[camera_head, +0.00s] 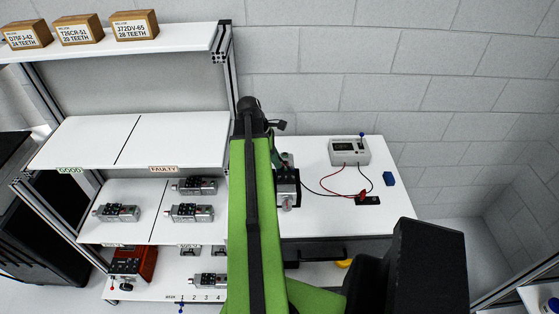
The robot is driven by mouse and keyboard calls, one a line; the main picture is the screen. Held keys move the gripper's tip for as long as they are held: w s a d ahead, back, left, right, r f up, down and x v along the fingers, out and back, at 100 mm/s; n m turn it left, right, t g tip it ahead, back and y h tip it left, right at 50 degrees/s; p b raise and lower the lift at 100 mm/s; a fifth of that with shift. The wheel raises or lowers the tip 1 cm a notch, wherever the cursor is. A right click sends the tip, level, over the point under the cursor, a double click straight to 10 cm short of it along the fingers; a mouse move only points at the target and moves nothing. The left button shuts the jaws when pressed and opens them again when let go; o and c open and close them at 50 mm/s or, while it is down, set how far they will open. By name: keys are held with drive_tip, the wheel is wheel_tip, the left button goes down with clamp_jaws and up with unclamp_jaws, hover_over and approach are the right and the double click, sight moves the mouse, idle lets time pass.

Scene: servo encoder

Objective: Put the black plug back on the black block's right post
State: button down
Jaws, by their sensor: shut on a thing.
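The small black block (368,201) lies on the right part of the white table. A red plug (363,194) stands on its left side, with a red lead running to it from the grey meter (349,151). A thin black lead from the meter comes down close to the block's top. I cannot make out the black plug or whether anything sits on the right post. My green arm stretches up the middle, and its black wrist (252,112) is well left of the block. My gripper's jaws are hidden behind the arm.
A servo unit (287,188) stands on the table beside my arm, partly hidden by it. A small blue object (389,179) lies right of the meter. Shelves with several servos and a faulty label (164,169) stand at left. The table's right front is clear.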

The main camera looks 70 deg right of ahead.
idle(0.3)
drive_tip(key=shift+s+r+p, duration=0.2)
drive_tip(key=shift+r+p, duration=2.4)
drive_tip(key=shift+f, duration=0.1)
